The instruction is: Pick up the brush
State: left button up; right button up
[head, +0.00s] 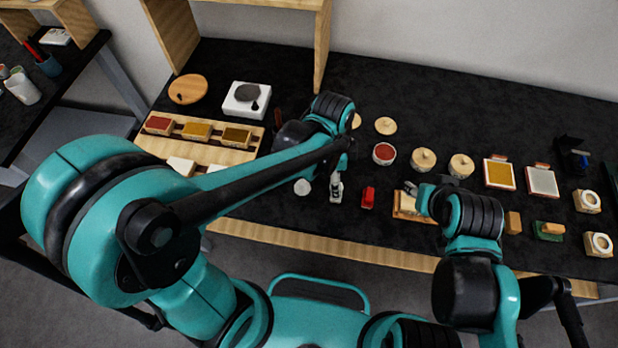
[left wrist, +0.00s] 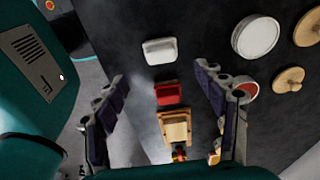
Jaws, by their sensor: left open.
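I cannot make out the brush for certain in either view. My left gripper (head: 337,188) hangs over the front middle of the black table, mostly hidden by its own arm in the head view. In the left wrist view its fingers (left wrist: 160,78) are wide apart with nothing held between them. A red block (head: 368,197) lies just right of it; this block also shows beyond the fingers in the left wrist view (left wrist: 168,94). My right gripper (head: 428,190) is low by a small wooden board (head: 402,213) with a cream block; its fingers are too unclear to judge.
A white piece (head: 302,187) lies left of my left gripper. A red-filled jar (head: 384,153) and round wooden lids (head: 423,160) stand behind. Framed panels (head: 541,180) are at right. A wooden rack with colour pans (head: 197,130) is at left.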

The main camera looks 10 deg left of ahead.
pick_arm(q)
jog(key=shift+f+m, duration=0.3)
notch_tip(320, 180, down, 3)
jog(key=shift+w+d+f+b, duration=0.1)
jog(key=shift+d+f+b, duration=0.05)
jog(key=shift+b, duration=0.55)
notch_tip(320, 180, down, 4)
jog(key=shift+w+r+b, duration=0.1)
jog(key=shift+w+b, duration=0.05)
jog(key=shift+b, duration=0.8)
jog(key=shift+f, duration=0.35)
jog(key=shift+r, duration=0.1)
jog(key=c, duration=1.2)
